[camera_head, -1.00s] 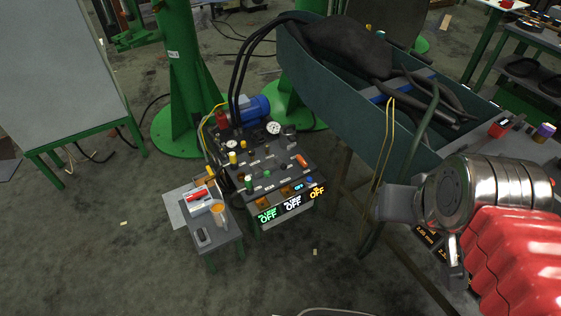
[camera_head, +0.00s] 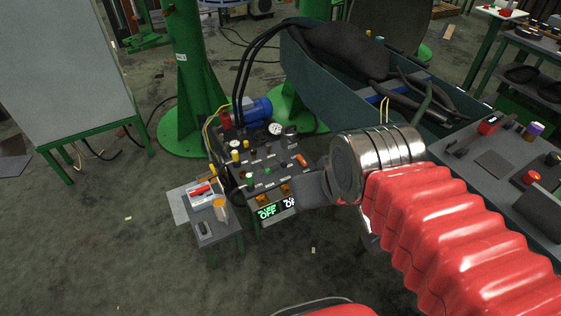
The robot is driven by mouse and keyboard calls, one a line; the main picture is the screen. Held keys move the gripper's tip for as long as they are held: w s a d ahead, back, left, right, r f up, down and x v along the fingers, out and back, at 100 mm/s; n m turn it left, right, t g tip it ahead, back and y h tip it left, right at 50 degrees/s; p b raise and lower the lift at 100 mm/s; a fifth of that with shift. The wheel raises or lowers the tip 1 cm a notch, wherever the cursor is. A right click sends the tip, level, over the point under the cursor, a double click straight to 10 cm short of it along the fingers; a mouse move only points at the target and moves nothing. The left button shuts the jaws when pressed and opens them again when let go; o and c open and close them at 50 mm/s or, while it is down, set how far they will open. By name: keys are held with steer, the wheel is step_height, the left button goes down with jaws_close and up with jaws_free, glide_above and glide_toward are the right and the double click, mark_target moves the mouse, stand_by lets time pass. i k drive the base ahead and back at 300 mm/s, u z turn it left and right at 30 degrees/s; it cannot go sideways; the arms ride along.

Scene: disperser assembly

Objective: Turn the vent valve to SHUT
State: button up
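The control panel (camera_head: 283,178) stands left of centre, with several small knobs and handles on its sloped top. An orange handle (camera_head: 300,160) is near its right edge, and a green knob (camera_head: 250,180) is near its front left. The labels are too small to read, so I cannot tell which control is the vent valve or how it is set. My gripper (camera_head: 312,188) points left at the panel's front right corner and covers part of it in this view. Its fingertips are hard to make out; I see nothing held.
Two gauges, one of them a white dial (camera_head: 275,129), and a blue motor (camera_head: 256,110) sit at the panel's back. Black hoses rise behind. A small side table (camera_head: 222,232) is front left. A large grey-green bin (camera_head: 310,80) stands behind.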

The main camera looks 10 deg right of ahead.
mark_target(302, 160)
steer(key=u, duration=0.35)
steer(key=i, duration=1)
steer(key=u, duration=0.1)
